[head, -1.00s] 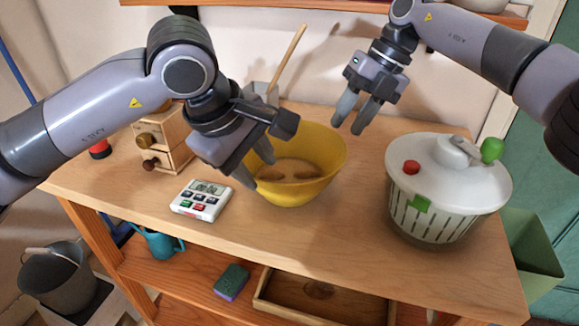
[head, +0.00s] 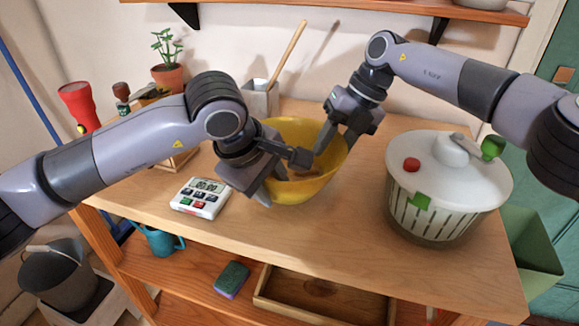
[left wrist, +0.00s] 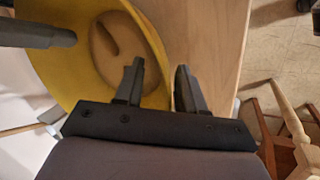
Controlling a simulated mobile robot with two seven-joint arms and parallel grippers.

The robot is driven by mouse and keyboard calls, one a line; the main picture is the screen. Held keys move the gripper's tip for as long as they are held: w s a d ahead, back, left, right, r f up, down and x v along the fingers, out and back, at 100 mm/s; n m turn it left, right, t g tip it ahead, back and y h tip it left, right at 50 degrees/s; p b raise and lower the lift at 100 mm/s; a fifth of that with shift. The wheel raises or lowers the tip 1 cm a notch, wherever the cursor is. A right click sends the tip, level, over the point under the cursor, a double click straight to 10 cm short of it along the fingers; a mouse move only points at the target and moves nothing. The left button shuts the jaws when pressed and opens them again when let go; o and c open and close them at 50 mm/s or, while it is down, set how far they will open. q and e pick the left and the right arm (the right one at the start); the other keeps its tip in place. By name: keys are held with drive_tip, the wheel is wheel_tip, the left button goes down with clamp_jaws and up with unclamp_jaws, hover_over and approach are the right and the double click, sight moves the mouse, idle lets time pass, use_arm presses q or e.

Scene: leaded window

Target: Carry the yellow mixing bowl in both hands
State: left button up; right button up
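The yellow mixing bowl (head: 300,191) stands upright on the wooden worktop, with brownish shapes at its bottom. It fills the upper left of the left wrist view (left wrist: 62,75). My left gripper (head: 268,188) is at the bowl's front-left rim. In the left wrist view its fingers (left wrist: 158,78) are apart, one over the inside and one outside, with the rim between them. My right gripper (head: 335,144) is at the bowl's right rim, fingers apart, one inside and one outside. Its fingertips are partly hidden; contact with the wall cannot be told.
A white timer (head: 200,198) lies left of the bowl. A salad spinner (head: 447,190) stands at the right. A grey pot (head: 259,100) with a wooden spoon is behind. The front worktop is clear. A shelf (head: 330,11) runs above.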

use_arm(q)
clamp_jaws()
use_arm(e)
clamp_jaws()
drive_tip(key=shift+a+r, duration=0.1)
drive_tip(key=shift+r, duration=0.05)
idle(0.9)
